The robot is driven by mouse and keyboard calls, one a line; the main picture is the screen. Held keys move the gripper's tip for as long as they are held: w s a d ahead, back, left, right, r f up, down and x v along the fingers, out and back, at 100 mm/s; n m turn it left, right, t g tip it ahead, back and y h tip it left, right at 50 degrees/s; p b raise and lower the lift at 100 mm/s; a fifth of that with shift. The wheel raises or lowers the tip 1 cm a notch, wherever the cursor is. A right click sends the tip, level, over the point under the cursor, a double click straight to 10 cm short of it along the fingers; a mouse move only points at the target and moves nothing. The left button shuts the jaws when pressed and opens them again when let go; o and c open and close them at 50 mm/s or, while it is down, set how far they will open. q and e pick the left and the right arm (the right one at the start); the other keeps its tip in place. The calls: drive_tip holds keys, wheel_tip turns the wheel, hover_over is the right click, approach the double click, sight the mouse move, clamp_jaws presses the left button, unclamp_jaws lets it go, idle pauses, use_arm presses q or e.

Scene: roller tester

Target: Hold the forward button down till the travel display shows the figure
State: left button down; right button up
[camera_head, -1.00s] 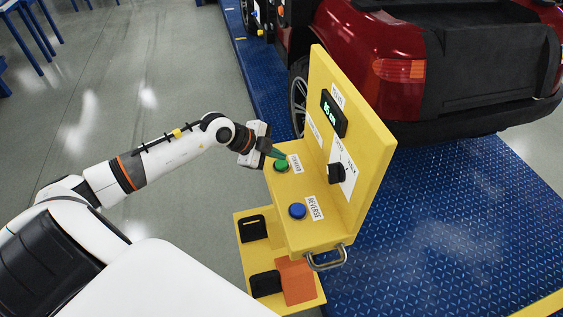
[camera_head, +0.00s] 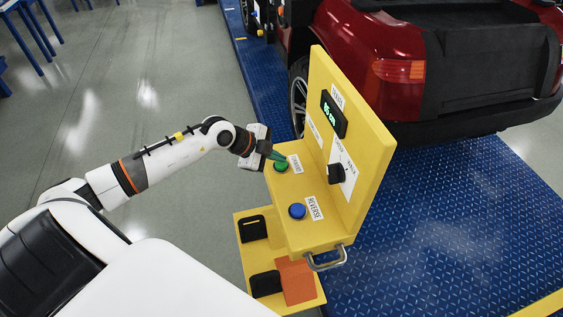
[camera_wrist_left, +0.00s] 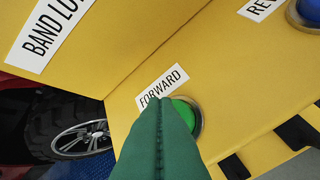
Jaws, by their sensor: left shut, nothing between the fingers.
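The green forward button (camera_head: 281,166) sits on the ledge of the yellow console, beside a FORWARD label. It also shows in the left wrist view (camera_wrist_left: 187,115), partly hidden behind my fingers. My left gripper (camera_head: 279,155) is shut and empty, its green fingertips at or just above the button; I cannot tell whether they touch it. In the left wrist view the closed fingers (camera_wrist_left: 160,140) point at the button's label side. The travel display (camera_head: 333,113) on the upright panel has lit green characters, too small to read surely. My right gripper is not in view.
A blue reverse button (camera_head: 297,211) and its label are nearer on the ledge. A black knob (camera_head: 336,174) stands out from the panel, and a metal handle (camera_head: 327,260) is at the near end. A red car (camera_head: 460,70) stands behind on blue plating (camera_head: 440,220).

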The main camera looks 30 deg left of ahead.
sight(277, 165)
use_arm(q)
drive_tip(key=shift+f, duration=0.55)
idle(1.9)
idle(3.4)
drive_tip(key=shift+r+p, duration=0.95)
drive_tip(key=shift+p, duration=0.05)
wheel_tip(277, 165, up, 5)
drive_tip(key=p, duration=0.5)
drive_tip(key=shift+p, duration=0.4)
